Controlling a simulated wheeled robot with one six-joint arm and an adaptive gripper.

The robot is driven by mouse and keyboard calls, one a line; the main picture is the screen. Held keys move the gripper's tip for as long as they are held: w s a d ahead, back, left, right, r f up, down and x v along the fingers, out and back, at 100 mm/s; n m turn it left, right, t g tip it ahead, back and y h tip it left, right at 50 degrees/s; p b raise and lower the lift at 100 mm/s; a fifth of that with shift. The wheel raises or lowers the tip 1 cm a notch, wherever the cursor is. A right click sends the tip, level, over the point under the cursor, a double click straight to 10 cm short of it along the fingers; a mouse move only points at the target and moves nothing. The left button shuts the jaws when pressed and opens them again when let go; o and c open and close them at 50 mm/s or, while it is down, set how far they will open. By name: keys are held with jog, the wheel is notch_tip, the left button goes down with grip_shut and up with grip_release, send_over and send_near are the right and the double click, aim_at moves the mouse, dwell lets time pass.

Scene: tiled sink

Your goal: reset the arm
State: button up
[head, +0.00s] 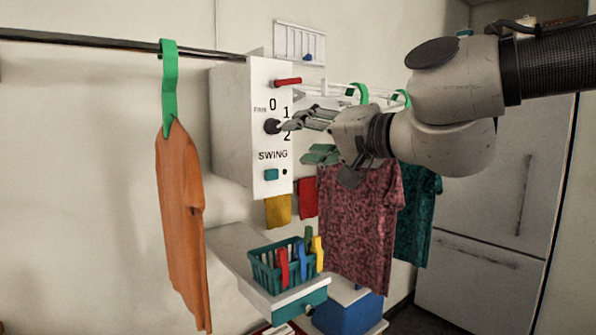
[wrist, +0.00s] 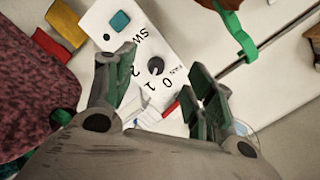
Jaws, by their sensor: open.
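My gripper (head: 318,136) is open and empty, held in front of the right side of a white control box (head: 264,165). The box has a dark round knob (head: 272,127) marked 0, 1 and 2, a red lever (head: 287,82) above it, and a teal button (head: 271,175) below under the word SWING. In the wrist view the two fingers are spread, with the knob (wrist: 155,66) showing between and beyond them. The knob appears apart from the fingers, though the depth is hard to judge. The arm reaches in from the upper right.
An orange shirt (head: 180,220) hangs from a green hanger on a dark rail (head: 100,43) at left. A patterned maroon shirt (head: 355,225) and a teal shirt (head: 418,215) hang below the arm. A teal basket (head: 265,274) of colored pegs stands on a white shelf (head: 232,243). A white fridge (head: 490,210) stands right.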

jog(key=s+a+f+n+g, duration=0.1)
jog(key=s+f+n+g, duration=0.35)
jog(key=f, duration=0.25)
jog(key=s+d+f+n+g+h, duration=0.2)
jog(key=d+f+n+g+h, duration=0.15)
jog(key=d+f, duration=0.5)
jog(key=s+d+f+m+h, duration=0.2)
jog(key=s+d+f+h, duration=0.1)
jog(key=d, duration=0.8)
jog(key=s+d+f+m+g+h, duration=0.1)
jog(key=s+d+f+m+h, duration=0.1)
jog(key=d, duration=0.9)
jog(key=shift+s+d+f+m+h, duration=0.25)
jog(key=shift+s+f+h, duration=0.4)
jog(key=shift+h, duration=0.5)
jog(key=shift+s+r, duration=0.1)
jog(key=shift+r, duration=0.05)
